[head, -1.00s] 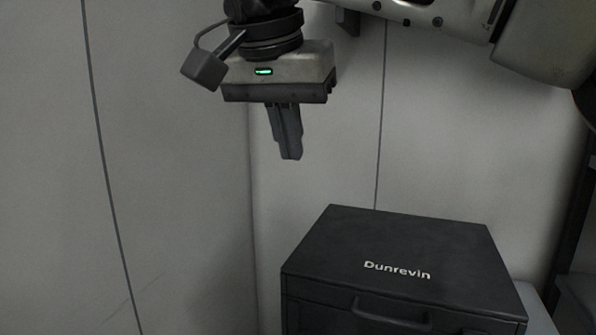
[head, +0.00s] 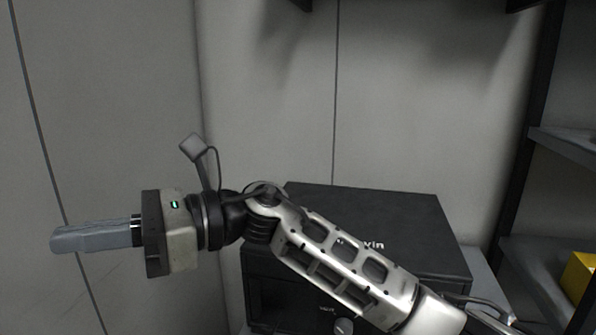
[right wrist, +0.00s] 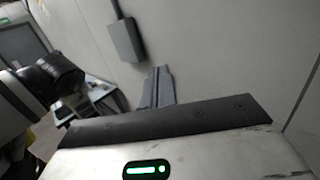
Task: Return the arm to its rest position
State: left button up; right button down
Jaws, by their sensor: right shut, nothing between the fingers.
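My right gripper (head: 60,239) is shut and empty. In the head view it points left, held in the air in front of the pale wall, with my right arm reaching in from the lower right. In the right wrist view its closed fingers (right wrist: 158,86) point away from the camera, with nothing between them. My left gripper is in neither view.
A black case (head: 432,232) marked "Dunrevin" stands behind my right arm, which covers part of its lettering. Dark shelving (head: 570,145) is at the right, with a yellow object (head: 578,275) on it. A grey box (right wrist: 126,40) is mounted on the wall in the right wrist view.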

jog(key=w+d+f+n+t+h, duration=0.2)
jog(key=w+d+f+n+t, duration=0.55)
jog(key=n+t, duration=0.65)
jog(key=w+d+f+n+t+h, duration=0.2)
jog(key=w+d+f+n+t, duration=0.2)
jog(key=d+f+n+t, duration=1.05)
jog(key=s+d+f+m+g+h, duration=0.5)
jog(key=s+f, duration=0.4)
jog(key=f, duration=0.2)
jog(key=s+d+f+m+g+h, duration=0.4)
jog(key=s+d+f+m+h, duration=0.1)
jog(key=s+d+f+m, duration=0.3)
notch_tip(320, 180, down, 3)
jog(key=shift+s+d+r+g, duration=0.1)
jog(key=shift+s+d+g, duration=0.25)
jog(key=shift+s+d, duration=0.15)
jog(key=c, duration=2.1)
grip_release()
jog(key=shift+a, duration=0.1)
jog(key=shift+c, duration=0.2)
